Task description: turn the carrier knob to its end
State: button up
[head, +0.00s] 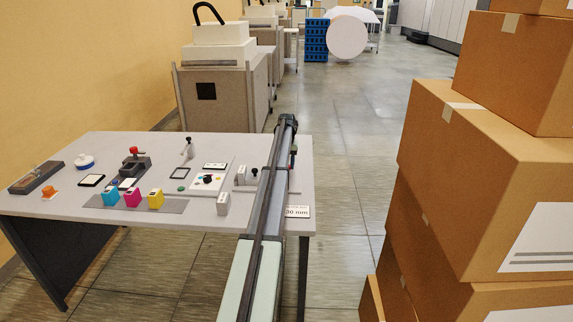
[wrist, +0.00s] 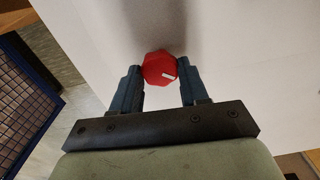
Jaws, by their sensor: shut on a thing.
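The red, many-sided knob (wrist: 157,66) with a small white mark shows in the wrist view. My gripper (wrist: 162,74) is shut on it, with one dark finger against each side. The white mark lies on the right part of the knob's face. In the head view my arm reaches over the right end of the table, and I cannot make out the held knob there. A grey carrier part with a dark knob (head: 254,171) stands just left of my arm, partly hidden by it.
The grey table (head: 60,206) bears cyan, magenta and yellow cartridges (head: 133,198), a red-topped clamp (head: 134,152) and a white panel (head: 206,181). A "30 mm" label (head: 297,212) is at its right edge. Stacked cardboard boxes (head: 470,165) stand close on the right.

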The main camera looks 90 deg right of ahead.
jog(key=m, duration=0.5)
jog(key=shift+m, duration=0.3)
jog(key=m, duration=0.4)
jog(key=shift+s+m, duration=0.1)
jog(key=shift+m, duration=0.2)
jog(key=o, duration=1.1)
jog(key=shift+c, duration=0.2)
jog(key=shift+r, duration=0.1)
notch_tip(320, 180, up, 14)
jog(key=shift+f, duration=0.2)
